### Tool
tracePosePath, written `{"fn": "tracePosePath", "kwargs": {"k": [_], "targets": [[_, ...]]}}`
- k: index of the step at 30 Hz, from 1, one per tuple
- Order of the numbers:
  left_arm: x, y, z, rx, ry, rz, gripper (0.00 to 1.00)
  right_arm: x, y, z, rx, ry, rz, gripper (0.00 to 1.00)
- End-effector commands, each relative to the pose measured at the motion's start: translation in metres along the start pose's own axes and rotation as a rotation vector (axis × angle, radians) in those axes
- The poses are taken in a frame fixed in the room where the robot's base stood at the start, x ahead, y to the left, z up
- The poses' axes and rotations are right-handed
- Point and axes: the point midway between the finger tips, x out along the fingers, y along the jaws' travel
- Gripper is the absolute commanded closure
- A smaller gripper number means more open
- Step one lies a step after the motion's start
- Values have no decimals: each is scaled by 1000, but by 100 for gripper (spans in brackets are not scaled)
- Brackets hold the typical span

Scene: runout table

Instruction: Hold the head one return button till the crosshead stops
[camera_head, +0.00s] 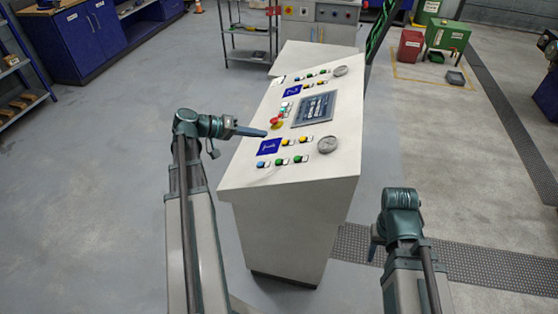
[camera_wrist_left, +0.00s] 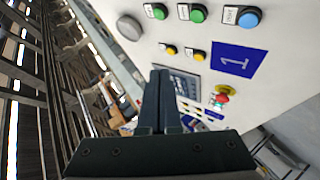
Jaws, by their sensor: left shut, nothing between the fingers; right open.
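The slanted white console (camera_head: 235,165) stands in the middle of the head view. Its near group has a blue plate (camera_head: 268,146), marked 1 in the left wrist view (camera_wrist_left: 232,60). Below the plate are a blue button (camera_head: 261,164) and two green buttons (camera_head: 280,162); two yellow buttons (camera_head: 288,142) are beside it. The blue button (camera_wrist_left: 249,18) has a small label that I cannot read surely. My left gripper (camera_head: 265,133) is shut and empty, its tips near the plate's upper edge, apparently above the panel. My right gripper (camera_head: 374,250) is open, low beside the console's right side. The crosshead is not recognisable.
A red emergency stop (camera_head: 275,120) sits close to the left fingertips. A dark screen (camera_head: 314,109) and a round grey dial (camera_head: 327,145) are on the panel. A second button group with a blue plate (camera_head: 292,91) lies farther back. Floor left of the console is clear.

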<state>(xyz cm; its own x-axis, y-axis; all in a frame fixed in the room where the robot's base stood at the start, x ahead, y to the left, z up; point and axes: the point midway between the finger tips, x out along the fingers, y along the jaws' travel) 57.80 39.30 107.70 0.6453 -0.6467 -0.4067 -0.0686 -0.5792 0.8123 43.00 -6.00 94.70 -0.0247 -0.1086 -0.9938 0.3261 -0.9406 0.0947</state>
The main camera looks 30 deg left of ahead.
Motion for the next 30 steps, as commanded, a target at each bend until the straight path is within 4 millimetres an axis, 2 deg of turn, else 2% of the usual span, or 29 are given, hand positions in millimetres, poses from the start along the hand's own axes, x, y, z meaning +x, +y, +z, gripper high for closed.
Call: {"fn": "tracePosePath", "kwargs": {"k": [8,22,30], "targets": [[11,-9,9,0,-1,0,100,16,-2,-1,0,0,0,50],[53,-41,40,1,-1,0,100,71,-7,-4,0,0,0,50],[62,-45,45,0,0,0,100,80,-8,-5,0,0,0,50]]}}
